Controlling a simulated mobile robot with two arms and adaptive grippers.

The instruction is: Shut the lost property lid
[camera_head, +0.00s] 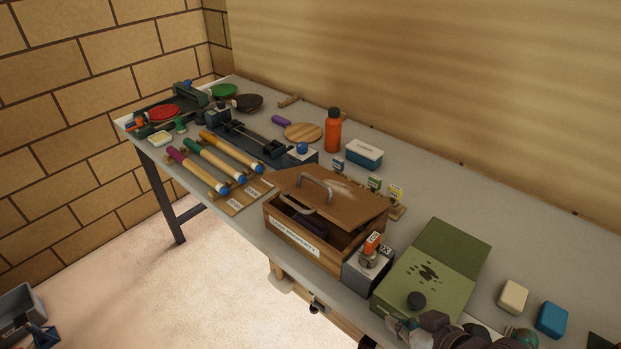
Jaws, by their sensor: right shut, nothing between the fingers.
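The lost property box (300,242) is a wooden box with a white label on its front wall, standing near the table's front edge. Its brown lid (340,194) with a grey handle is partly raised, and a gap shows along the front. Dark contents and a grey loop show in the gap. My right gripper (404,327) is at the bottom of the view, by the front of the green box, to the right of and apart from the lost property box. It is shut and empty. My left gripper is not in view.
A grey block (364,274) with an orange-topped item stands against the box's right side. A green box (440,262) with a black knob is further right. Coloured rollers (212,164) lie to the left, an orange bottle (333,131) behind. Bare tabletop shows at the back right.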

